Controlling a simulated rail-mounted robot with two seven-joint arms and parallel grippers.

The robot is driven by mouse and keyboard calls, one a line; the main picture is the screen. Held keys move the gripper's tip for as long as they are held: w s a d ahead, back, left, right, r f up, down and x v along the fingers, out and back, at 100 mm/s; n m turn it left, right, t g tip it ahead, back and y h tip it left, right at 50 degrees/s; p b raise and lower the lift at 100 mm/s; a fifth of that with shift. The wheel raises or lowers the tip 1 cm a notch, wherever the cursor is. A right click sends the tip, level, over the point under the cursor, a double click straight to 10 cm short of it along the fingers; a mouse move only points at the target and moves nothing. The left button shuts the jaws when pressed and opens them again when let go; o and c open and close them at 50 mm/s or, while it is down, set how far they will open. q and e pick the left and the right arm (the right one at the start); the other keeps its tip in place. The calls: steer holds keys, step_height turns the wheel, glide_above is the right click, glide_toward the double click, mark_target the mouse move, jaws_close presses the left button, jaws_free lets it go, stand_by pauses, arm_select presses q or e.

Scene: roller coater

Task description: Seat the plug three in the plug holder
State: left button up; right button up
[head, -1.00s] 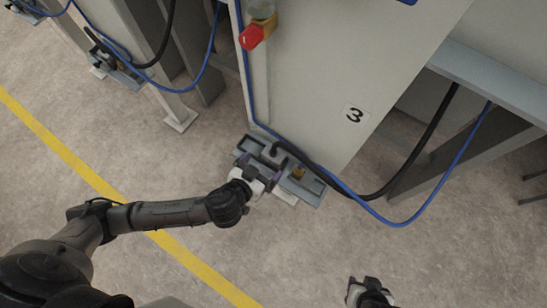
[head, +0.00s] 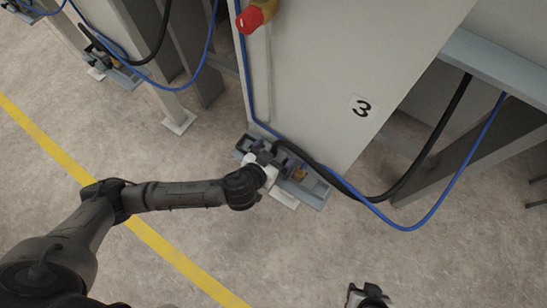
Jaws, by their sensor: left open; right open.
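The plug holder (head: 317,190) is a grey tray-like bracket low at the foot of the cabinet marked 3. A black cable (head: 312,168) runs down to it and ends in a dark plug (head: 281,147), which I take for plug three. My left gripper (head: 273,156) is open over the left part of the holder, at the plug end. The gripper hides much of the plug, so I cannot tell whether it touches the plug or how the plug sits. My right gripper (head: 366,294) is open and empty at the bottom edge, away from the holder.
The cabinet (head: 330,70) stands right behind the holder, with a red knob (head: 249,19) higher up. A blue cable (head: 412,226) loops to the right of the holder beside the black one. The floor in front is clear, with a yellow line (head: 150,237).

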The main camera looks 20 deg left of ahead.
arm_select(q)
steer(key=c, duration=1.1)
steer(key=shift+r, duration=0.15)
